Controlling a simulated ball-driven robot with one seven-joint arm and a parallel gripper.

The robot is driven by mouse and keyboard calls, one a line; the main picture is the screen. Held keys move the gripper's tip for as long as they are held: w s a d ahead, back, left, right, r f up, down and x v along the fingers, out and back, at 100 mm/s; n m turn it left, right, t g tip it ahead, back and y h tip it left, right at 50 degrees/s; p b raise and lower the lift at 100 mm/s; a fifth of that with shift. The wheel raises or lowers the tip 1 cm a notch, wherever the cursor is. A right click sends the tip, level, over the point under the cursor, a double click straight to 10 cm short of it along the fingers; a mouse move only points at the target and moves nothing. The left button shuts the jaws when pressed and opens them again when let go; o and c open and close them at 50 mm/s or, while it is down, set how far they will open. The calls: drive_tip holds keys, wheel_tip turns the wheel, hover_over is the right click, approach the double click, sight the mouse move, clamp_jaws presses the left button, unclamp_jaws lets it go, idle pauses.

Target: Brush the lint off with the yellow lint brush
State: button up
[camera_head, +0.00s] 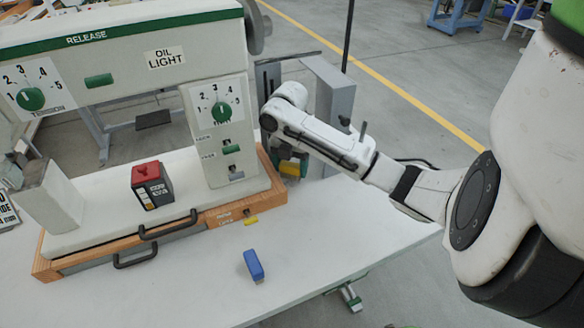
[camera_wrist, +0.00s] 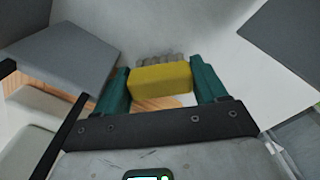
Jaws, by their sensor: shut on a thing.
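My gripper (camera_wrist: 163,72) is shut on the yellow lint brush (camera_wrist: 160,82), which sits between its two green fingers in the wrist view. The brush's grey bristles point away from the gripper. In the head view the yellow brush (camera_head: 289,169) shows partly below my wrist, just right of the press's right column and in front of a grey panel. The fingers are partly hidden there by my arm. I cannot make out any lint in either view, nor tell whether the bristles touch anything.
The white press (camera_head: 120,38) stands on a wooden-edged base (camera_head: 218,217) with black handles. A black box with a red top (camera_head: 150,186) sits on that base. A blue block (camera_head: 254,265) lies on the white table (camera_head: 190,290). A grey panel (camera_head: 332,92) stands behind my wrist.

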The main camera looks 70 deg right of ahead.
drive_tip(key=shift+w+d+r, duration=0.15)
drive_tip(key=shift+d, duration=0.05)
drive_tip(key=shift+s+a+p, duration=0.45)
drive_tip(key=shift+s+a, duration=1.1)
drive_tip(key=shift+a, duration=0.3)
drive_tip(key=shift+w+d+f, duration=0.2)
drive_tip(key=shift+w+d, duration=1.1)
drive_tip(key=shift+d, duration=0.25)
drive_tip(key=shift+w+d, duration=0.25)
drive_tip(key=shift+w+d+r, duration=0.15)
drive_tip(key=shift+r, duration=0.1)
